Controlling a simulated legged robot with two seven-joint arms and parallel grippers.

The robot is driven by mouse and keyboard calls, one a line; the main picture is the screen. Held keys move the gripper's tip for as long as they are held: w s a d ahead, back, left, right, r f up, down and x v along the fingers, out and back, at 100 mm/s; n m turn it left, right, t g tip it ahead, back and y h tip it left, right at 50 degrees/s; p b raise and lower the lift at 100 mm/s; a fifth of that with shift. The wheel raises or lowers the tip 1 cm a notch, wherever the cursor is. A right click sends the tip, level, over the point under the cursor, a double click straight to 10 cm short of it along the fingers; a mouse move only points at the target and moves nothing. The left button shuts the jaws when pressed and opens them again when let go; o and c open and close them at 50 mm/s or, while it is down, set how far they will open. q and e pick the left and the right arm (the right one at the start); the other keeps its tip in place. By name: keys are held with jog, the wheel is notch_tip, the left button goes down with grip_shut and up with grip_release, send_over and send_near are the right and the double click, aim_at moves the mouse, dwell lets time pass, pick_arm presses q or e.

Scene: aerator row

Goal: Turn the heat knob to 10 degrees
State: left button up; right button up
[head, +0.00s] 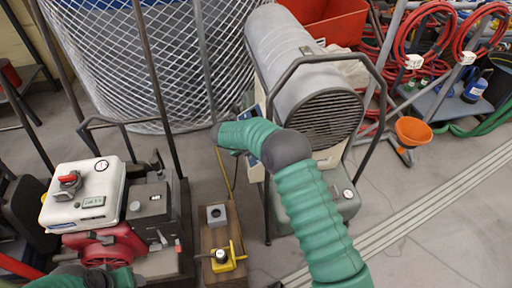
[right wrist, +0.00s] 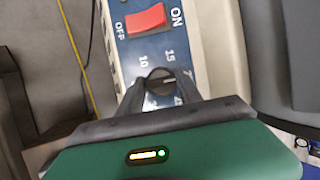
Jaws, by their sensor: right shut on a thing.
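The heater is a grey cylinder (head: 300,65) with a black slatted front grille, standing in a dark tube frame. Its blue control panel (right wrist: 125,45) shows in the right wrist view, with a red ON/OFF switch (right wrist: 145,18) and a dial marked 10, 15 and other partly hidden figures. The dark round heat knob (right wrist: 160,81) has a short pale mark pointing to the right of the picture. My right gripper (right wrist: 162,88) is shut on the knob, one finger on each side. In the head view my right arm hides the knob. My left gripper is not visible.
A red-and-white engine unit (head: 85,195) stands at the lower left. A wooden board with a yellow-handled valve (head: 222,258) lies beside the heater. A wire mesh cylinder (head: 150,60) stands behind. An orange funnel (head: 412,131) and red hoses are at the right. Floor at the lower right is clear.

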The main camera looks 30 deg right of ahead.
jog(key=n+y+p, duration=0.1)
jog(key=n+p, duration=0.1)
jog(key=p, duration=0.2)
jog(key=n+p, duration=0.2)
jog(key=p, duration=0.2)
jog(key=n+y+p, duration=0.1)
jog(key=n+p, duration=0.1)
jog(key=p, duration=0.3)
jog(key=shift+r+y, duration=0.3)
jog(key=shift+r, duration=0.05)
jog(key=shift+f+n+g+p, duration=0.15)
jog(key=shift+n+g+p, duration=0.2)
jog(key=shift+n, duration=0.55)
jog(key=shift+d+f+n+y, duration=0.1)
jog(key=shift+n+y, duration=0.3)
jog(key=shift+w+f+n+g, duration=0.1)
jog(key=shift+n+g, duration=0.15)
jog(key=shift+n, duration=0.45)
jog(key=shift+n+g+y+b, duration=0.3)
jog(key=shift+n+y+b, duration=0.2)
jog(key=shift+n+b, duration=0.55)
jog(key=shift+n, duration=0.25)
jog(key=o, duration=1.4)
jog(key=shift+w, duration=0.1)
jog(key=shift+d, duration=0.1)
